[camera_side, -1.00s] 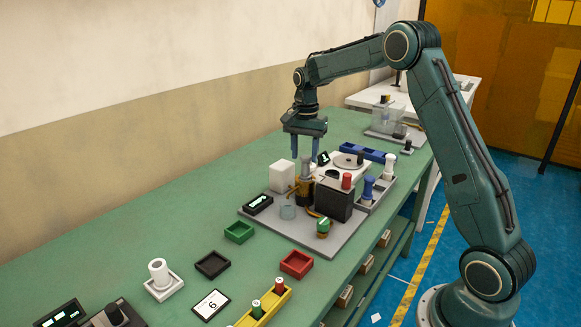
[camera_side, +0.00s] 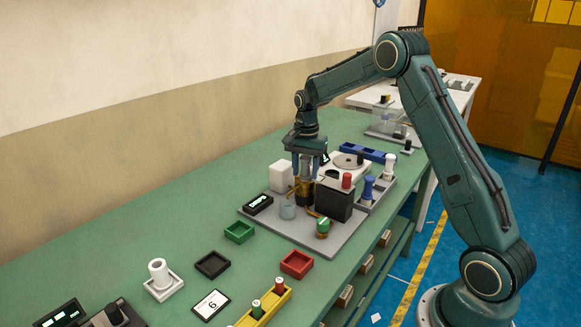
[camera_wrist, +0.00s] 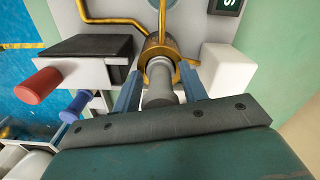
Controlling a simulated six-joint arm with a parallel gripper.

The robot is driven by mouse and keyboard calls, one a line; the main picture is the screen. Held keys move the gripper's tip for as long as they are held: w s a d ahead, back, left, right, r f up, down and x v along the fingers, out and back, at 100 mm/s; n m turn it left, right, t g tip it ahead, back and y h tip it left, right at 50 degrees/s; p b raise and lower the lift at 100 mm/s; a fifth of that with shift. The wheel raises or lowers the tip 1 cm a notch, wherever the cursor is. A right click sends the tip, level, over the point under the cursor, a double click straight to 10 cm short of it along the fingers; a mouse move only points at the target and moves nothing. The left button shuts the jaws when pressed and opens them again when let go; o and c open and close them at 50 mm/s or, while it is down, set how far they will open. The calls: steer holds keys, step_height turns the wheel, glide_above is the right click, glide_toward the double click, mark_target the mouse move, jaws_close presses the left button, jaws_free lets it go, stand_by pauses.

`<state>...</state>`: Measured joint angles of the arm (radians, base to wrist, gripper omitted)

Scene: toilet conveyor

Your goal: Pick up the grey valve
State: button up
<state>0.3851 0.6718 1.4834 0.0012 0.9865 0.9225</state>
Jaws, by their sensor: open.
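The grey valve (camera_wrist: 159,88) is a grey cylinder standing on a brass fitting (camera_wrist: 161,47) with brass pipes. In the side view the brass fitting (camera_side: 304,190) shows on the grey base plate, and the valve above it is mostly hidden by my fingers. My gripper (camera_side: 305,172) points down over the fitting. In the wrist view my gripper's two blue fingers (camera_wrist: 160,88) are open, one on each side of the valve. I cannot tell whether either finger touches it.
A black box (camera_side: 334,201) with a red knob (camera_side: 347,180) stands close right of my gripper. A white block (camera_side: 282,177) stands close left.

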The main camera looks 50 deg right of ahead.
stand_by(0.4)
steer(key=c, duration=0.8)
steer(key=shift+r, duration=0.2)
step_height(320, 180, up, 20)
steer(key=shift+f, duration=0.15)
stand_by(0.6)
